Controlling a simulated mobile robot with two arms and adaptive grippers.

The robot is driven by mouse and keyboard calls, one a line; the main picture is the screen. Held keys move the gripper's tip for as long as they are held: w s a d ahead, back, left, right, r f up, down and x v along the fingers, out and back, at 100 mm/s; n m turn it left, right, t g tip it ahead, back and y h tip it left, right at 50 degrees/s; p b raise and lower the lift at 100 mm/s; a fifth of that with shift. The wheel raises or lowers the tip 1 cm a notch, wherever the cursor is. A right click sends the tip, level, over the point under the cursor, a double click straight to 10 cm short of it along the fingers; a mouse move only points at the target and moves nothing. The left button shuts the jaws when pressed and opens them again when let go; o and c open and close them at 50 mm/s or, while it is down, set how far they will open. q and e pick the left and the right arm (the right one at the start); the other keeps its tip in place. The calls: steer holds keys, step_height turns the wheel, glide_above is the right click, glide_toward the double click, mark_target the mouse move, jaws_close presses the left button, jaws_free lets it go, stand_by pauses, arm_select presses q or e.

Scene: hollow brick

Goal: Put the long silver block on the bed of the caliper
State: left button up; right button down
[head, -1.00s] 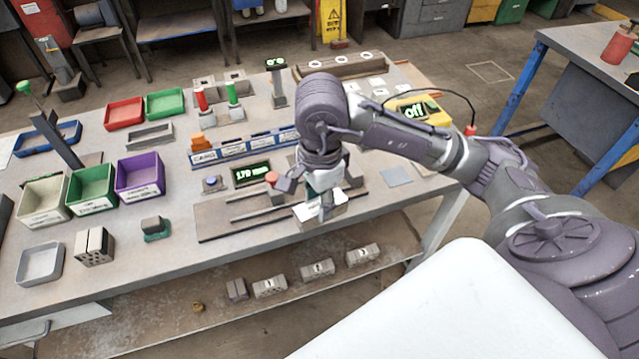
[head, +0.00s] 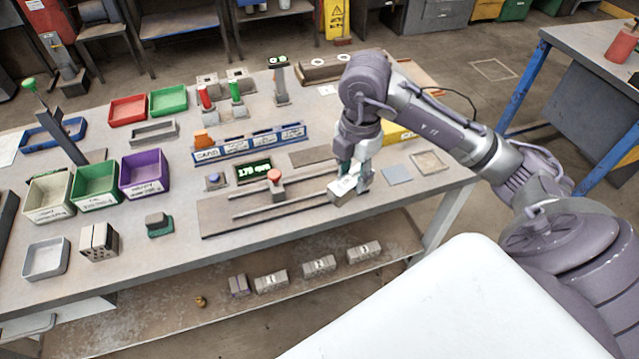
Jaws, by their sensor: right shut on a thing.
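My right gripper (head: 352,178) points down at the right end of the caliper and is shut on a pale silver block (head: 342,191). The fingers cover part of the block, so its full length is hard to judge. The caliper's flat bed (head: 225,216) carries two long dark rails. The block is at the bed's right end; I cannot tell whether it touches the bed. The caliper's slider with an orange-red knob (head: 274,177) stands left of the block. The lit green display (head: 254,171) is behind the bed. My left gripper is not in view.
A blue labelled rack (head: 250,145) stands behind the caliper. Red, green, white and purple bins (head: 145,175) fill the table's left. A shallow tray (head: 430,162) and grey plate (head: 397,174) lie right of the gripper. Several blocks (head: 318,264) sit on the lower shelf.

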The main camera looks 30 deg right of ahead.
steer(key=m, duration=0.2)
steer(key=d+m, duration=0.1)
steer(key=m, duration=0.1)
steer(key=shift+r, duration=0.1)
steer(key=shift+w+d, duration=0.1)
steer(key=shift+w, duration=0.2)
steer(key=shift+m, duration=0.3)
steer(key=w+f+p, duration=0.1)
steer(key=w+f, duration=0.1)
steer(key=w, duration=0.1)
steer(key=w+f+p, duration=0.1)
steer(key=w+f, duration=0.1)
steer(key=w, duration=0.2)
steer(key=w+f+p, duration=0.1)
steer(key=w+f, duration=0.1)
steer(key=w, duration=0.2)
steer(key=shift+f, duration=0.4)
step_height(320, 180, down, 4)
steer(key=shift+r+p, duration=0.2)
steer(key=shift+p, duration=0.5)
steer(key=shift+w+f, duration=0.1)
steer(key=shift+f, duration=0.15)
steer(key=shift+f, duration=0.2)
steer(key=c, duration=0.7)
jaws_free()
